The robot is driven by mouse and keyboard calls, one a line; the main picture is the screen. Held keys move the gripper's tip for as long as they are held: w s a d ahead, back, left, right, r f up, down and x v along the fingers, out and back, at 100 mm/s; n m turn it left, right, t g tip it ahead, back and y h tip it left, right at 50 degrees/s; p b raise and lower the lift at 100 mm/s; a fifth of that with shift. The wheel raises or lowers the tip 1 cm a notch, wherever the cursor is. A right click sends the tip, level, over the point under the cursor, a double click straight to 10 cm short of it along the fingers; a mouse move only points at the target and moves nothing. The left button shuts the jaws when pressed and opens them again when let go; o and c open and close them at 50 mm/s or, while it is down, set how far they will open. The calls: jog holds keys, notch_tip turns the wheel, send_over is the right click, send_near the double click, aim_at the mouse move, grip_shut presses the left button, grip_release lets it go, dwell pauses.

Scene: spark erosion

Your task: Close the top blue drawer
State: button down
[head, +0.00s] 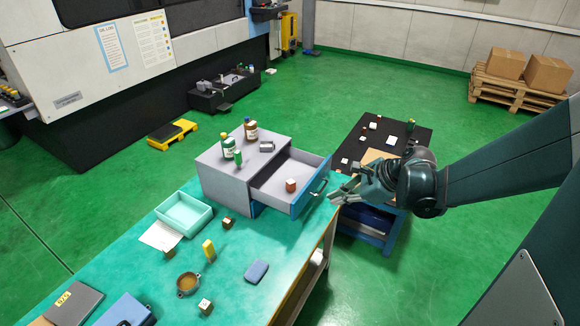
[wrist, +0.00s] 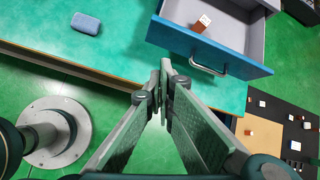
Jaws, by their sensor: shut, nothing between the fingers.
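The drawer cabinet (head: 213,181) is a grey box on the green-topped table. Its top drawer (head: 272,186) stands pulled out to the right, with a blue front (head: 312,191) and a metal handle. A small brown-and-white cube (head: 291,185) lies inside it. In the wrist view the blue drawer front (wrist: 215,48) and its handle (wrist: 208,68) are just beyond my fingertips. My gripper (head: 338,195) is shut and empty, close to the outer side of the drawer front. In the wrist view my gripper (wrist: 161,75) points at the drawer front near the handle; I cannot tell whether they touch.
Bottles (head: 250,130) stand on the cabinet. A turquoise tray (head: 187,212), a yellow block (head: 208,250), a brown bowl (head: 187,283) and a blue block (head: 256,271) are on the table. A black-topped cart (head: 400,135) with small items stands behind my gripper.

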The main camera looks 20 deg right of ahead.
jog(key=shift+w+d+f+m+t+y, duration=0.15)
jog(key=shift+w+d+f+m+y, duration=0.2)
jog(key=shift+d+f+m, duration=0.55)
jog(key=shift+w+d+f+m+t+y, duration=0.2)
jog(key=shift+w+d+f+m, duration=0.25)
jog(key=shift+d+f+m, duration=0.4)
jog(key=w+a+r+b+x, duration=0.1)
jog(key=r+b+x, duration=0.1)
jog(key=x, duration=1)
jog(key=shift+w+a+f, duration=0.25)
jog(key=shift+w+a, duration=0.15)
jog(key=shift+a, duration=0.05)
jog(key=b, duration=0.2)
send_near(266, 190)
jog(key=x, duration=0.5)
jog(key=shift+w+a, duration=0.1)
jog(key=shift+w, duration=0.05)
jog(key=shift+w+a+r, duration=0.1)
jog(key=shift+w+a, duration=0.2)
jog(key=shift+w, duration=0.05)
jog(key=shift+a, duration=0.1)
